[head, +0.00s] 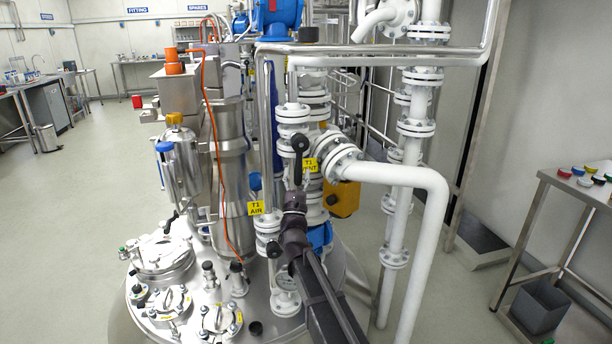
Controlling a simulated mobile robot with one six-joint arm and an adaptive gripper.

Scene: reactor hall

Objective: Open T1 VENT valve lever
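The yellow T1 VENT label (309,166) hangs on the white flanged pipework in the middle of the head view. A black lever with a rounded end (299,146) stands roughly upright just left of the label. My gripper (294,200) is at the end of my dark arm, which reaches up from the bottom of the view. It is just below the lever and label in the picture; a gap shows between them, but depth is hard to judge. Its fingers are too small and dark to tell open from shut. Part of the pipework behind it is hidden.
A yellow T1 AIR label (256,208) hangs close by at the left. A thick white pipe (400,176) bends down at the right. The steel vessel lid (190,290) carries several ports. A side table (590,187) stands far right. Open floor (70,220) lies left.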

